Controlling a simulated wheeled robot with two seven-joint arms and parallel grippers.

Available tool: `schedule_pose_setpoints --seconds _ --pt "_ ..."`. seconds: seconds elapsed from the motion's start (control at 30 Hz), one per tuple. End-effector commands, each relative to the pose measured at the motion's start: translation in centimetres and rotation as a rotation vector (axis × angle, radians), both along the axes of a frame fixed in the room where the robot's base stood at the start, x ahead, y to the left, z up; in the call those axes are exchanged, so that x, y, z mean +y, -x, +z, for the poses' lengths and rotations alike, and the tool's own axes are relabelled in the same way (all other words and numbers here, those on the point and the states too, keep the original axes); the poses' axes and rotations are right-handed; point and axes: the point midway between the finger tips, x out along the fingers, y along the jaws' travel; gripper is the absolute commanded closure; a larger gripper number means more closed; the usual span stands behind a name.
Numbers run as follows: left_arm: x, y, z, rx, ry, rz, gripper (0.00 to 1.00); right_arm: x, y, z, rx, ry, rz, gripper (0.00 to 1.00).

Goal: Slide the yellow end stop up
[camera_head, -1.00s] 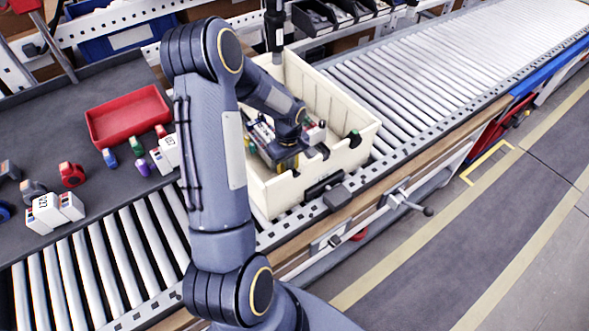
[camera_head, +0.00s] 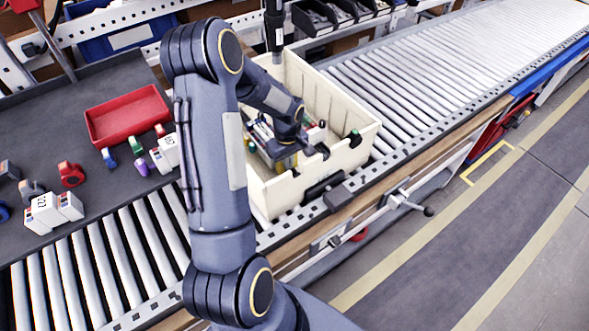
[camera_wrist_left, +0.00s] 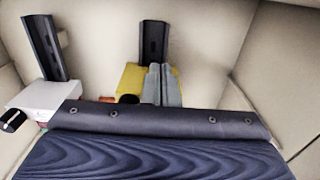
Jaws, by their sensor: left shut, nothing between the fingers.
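The yellow end stop (camera_wrist_left: 131,77) is a small block at the foot of a dark upright rail (camera_wrist_left: 154,38) on the cream bin's inner wall, in the left wrist view. My left gripper (camera_wrist_left: 161,72) is shut and empty, its grey fingertips in front of the end stop and hiding part of it. I cannot tell whether they touch it. In the head view my left gripper (camera_head: 292,150) reaches down inside the cream bin (camera_head: 358,112), with a yellow patch beside it. My right gripper is not in view.
A second dark rail (camera_wrist_left: 45,45) and a white block (camera_wrist_left: 38,97) are left of the fingers. A dark tool (camera_head: 274,28) hangs above the bin's back edge. The bin sits on a roller conveyor (camera_head: 450,75); a red tray (camera_head: 128,115) lies left on the grey table.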

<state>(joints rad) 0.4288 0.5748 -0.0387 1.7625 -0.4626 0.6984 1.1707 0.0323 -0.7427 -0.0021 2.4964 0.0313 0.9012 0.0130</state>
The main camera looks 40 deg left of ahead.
Motion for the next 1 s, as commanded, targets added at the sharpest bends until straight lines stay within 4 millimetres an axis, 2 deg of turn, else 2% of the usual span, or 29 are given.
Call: schedule_pose_setpoints --seconds 1.0 --pt "0.67 -0.17 0.02 -0.001 -0.002 0.001 1.0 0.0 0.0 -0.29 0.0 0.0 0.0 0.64"
